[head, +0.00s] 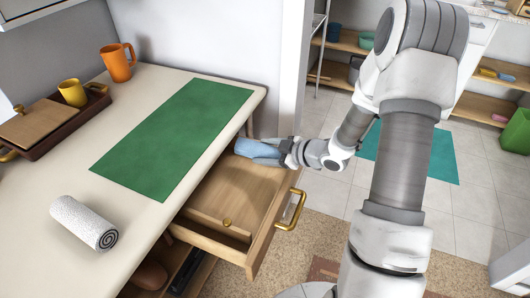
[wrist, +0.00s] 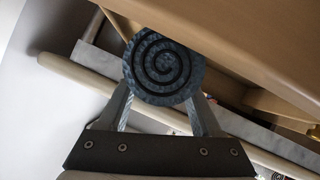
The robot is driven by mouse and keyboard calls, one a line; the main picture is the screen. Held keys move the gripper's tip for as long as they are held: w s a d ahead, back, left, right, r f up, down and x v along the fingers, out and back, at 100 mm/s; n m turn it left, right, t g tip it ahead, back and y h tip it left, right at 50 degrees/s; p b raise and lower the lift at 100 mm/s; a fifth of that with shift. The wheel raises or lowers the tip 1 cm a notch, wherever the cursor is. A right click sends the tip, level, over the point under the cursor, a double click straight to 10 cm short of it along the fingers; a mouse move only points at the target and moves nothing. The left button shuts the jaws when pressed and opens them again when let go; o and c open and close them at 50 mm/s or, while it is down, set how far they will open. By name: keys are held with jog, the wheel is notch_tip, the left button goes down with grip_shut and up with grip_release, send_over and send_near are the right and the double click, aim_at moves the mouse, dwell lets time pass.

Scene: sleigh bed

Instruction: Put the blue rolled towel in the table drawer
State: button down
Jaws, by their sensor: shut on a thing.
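The blue rolled towel (head: 258,151) is at the far end of the open table drawer (head: 262,240). I cannot tell whether it touches the drawer or hangs just above it. My gripper (head: 284,152) is shut on the towel, coming from the right over the drawer's far side. In the wrist view my gripper (wrist: 163,98) has one finger on each side of the towel, whose dark spiral end (wrist: 163,66) faces the camera. The drawer is pulled out, with a brass handle (head: 292,210) on its front.
The table top (head: 150,85) bears a green mat (head: 175,140), a white rolled towel (head: 84,222), an orange mug (head: 117,62), and a tray (head: 60,130) with a yellow cup (head: 73,92). A small brass knob (head: 227,222) shows in the drawer. The near part of the drawer looks mostly clear.

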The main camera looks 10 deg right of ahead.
jog(key=shift+f, duration=0.1)
jog(key=shift+f+b, duration=0.45)
jog(key=shift+f, duration=0.1)
jog(key=shift+c, duration=0.2)
grip_release()
jog(key=shift+r, duration=0.15)
jog(key=shift+r, duration=0.2)
jog(key=p+v, duration=0.4)
jog(key=v, duration=0.8)
jog(key=shift+r, duration=0.35)
jog(key=shift+w+d, duration=0.1)
